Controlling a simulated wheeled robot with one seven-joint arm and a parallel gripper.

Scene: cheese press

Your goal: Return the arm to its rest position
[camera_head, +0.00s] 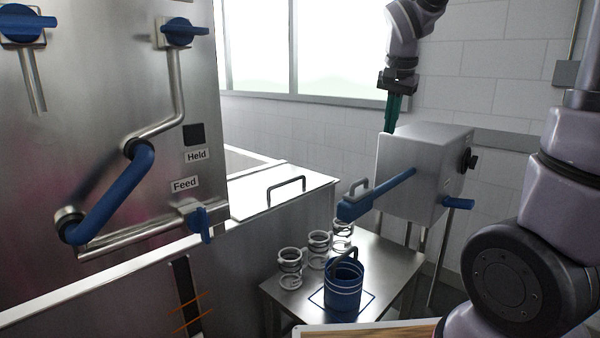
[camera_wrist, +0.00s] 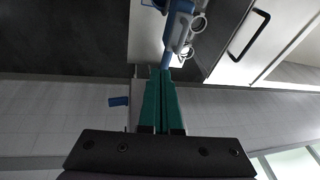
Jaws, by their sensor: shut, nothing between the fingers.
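My gripper (camera_head: 393,113) hangs from my arm at the upper middle of the head view, its green fingers pointing down just behind and above the steel press box (camera_head: 405,170). In the wrist view my gripper (camera_wrist: 160,72) shows its two green fingers together, with nothing between them. The box has a blue lever (camera_head: 385,192) on its front and a blue handle (camera_head: 458,203) at its right. The fingertips look apart from the box, though the box hides part of the view there.
A steel side table (camera_head: 385,285) holds a blue bucket (camera_head: 343,290) and several ringed moulds (camera_head: 290,262). A large steel vat (camera_head: 100,275) with blue-handled pipes (camera_head: 115,195) fills the left. A tiled wall (camera_head: 465,80) and a window (camera_head: 320,45) stand behind.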

